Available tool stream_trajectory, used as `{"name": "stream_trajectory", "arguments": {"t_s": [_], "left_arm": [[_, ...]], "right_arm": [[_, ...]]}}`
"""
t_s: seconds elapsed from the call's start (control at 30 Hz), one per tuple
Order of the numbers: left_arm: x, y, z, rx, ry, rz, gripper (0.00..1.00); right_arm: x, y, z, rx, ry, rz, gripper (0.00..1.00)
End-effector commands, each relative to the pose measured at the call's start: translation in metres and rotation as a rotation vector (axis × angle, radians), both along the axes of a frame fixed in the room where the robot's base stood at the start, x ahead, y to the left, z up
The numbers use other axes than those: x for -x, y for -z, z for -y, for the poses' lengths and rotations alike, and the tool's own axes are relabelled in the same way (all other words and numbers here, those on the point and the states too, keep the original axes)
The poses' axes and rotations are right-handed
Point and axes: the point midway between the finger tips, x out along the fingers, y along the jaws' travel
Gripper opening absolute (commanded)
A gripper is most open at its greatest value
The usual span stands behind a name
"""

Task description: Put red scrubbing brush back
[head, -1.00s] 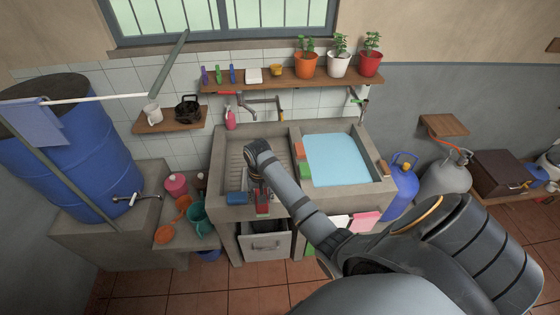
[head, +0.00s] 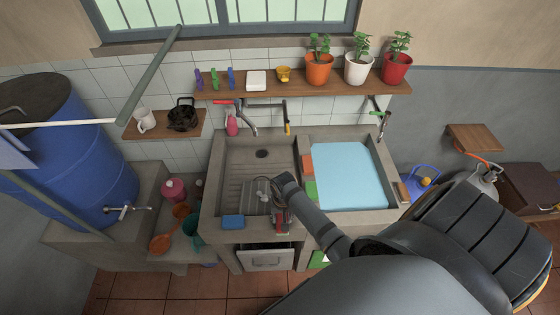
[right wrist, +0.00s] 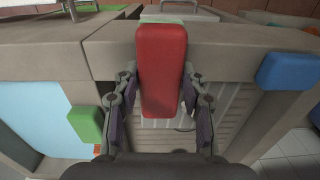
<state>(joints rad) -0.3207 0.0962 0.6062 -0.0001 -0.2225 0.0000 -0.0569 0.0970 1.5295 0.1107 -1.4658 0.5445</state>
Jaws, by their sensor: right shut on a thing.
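The red scrubbing brush (right wrist: 162,70) is a red block held upright in the picture between the fingers of my right gripper (right wrist: 160,88) in the right wrist view. In the head view my right gripper (head: 279,215) is over the front edge of the left basin. Only a small red part of the brush (head: 279,227) shows there. The gripper is shut on the brush. I cannot tell whether the brush touches the sink rim. My left gripper is not in view.
A blue block (head: 233,222) lies on the front rim. An orange block (head: 307,165) and a green block (head: 311,189) lie on the divider. The right basin holds pale blue water (head: 350,178). A plant shelf (head: 300,84) runs above the sink.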

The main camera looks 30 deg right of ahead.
Motion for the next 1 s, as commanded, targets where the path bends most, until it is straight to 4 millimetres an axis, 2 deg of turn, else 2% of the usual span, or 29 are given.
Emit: {"name": "stream_trajectory", "arguments": {"t_s": [0.07, 0.1, 0.2, 0.23, 0.3, 0.4, 0.6, 0.77, 0.87, 1.0], "left_arm": [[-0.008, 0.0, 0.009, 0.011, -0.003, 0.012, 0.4], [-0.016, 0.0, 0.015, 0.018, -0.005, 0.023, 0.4], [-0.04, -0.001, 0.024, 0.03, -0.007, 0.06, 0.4], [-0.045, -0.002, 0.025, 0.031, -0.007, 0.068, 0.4], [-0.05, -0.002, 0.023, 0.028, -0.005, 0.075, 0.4], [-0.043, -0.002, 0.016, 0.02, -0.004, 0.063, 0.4], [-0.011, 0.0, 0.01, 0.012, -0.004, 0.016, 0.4], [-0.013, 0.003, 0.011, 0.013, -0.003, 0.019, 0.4], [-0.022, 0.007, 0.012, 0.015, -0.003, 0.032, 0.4], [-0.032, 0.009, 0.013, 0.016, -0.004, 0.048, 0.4]], "right_arm": [[0.002, 0.003, -0.001, 0.0, 0.001, 0.002, 0.12], [0.002, 0.003, -0.001, -0.001, 0.001, 0.003, 0.08], [0.002, 0.003, -0.001, 0.0, 0.001, 0.001, 0.08], [0.002, 0.003, -0.001, -0.001, 0.001, 0.001, 0.44], [0.002, 0.003, -0.001, -0.001, 0.001, 0.001, 0.54], [0.002, 0.003, -0.001, 0.0, 0.001, 0.001, 0.64], [0.001, 0.003, -0.001, 0.0, 0.001, 0.002, 0.64], [0.001, -0.004, 0.0, 0.0, 0.0, 0.004, 0.64], [0.001, -0.022, 0.0, 0.001, -0.001, 0.007, 0.64], [0.001, -0.058, 0.001, 0.001, 0.0, 0.008, 0.64]]}}
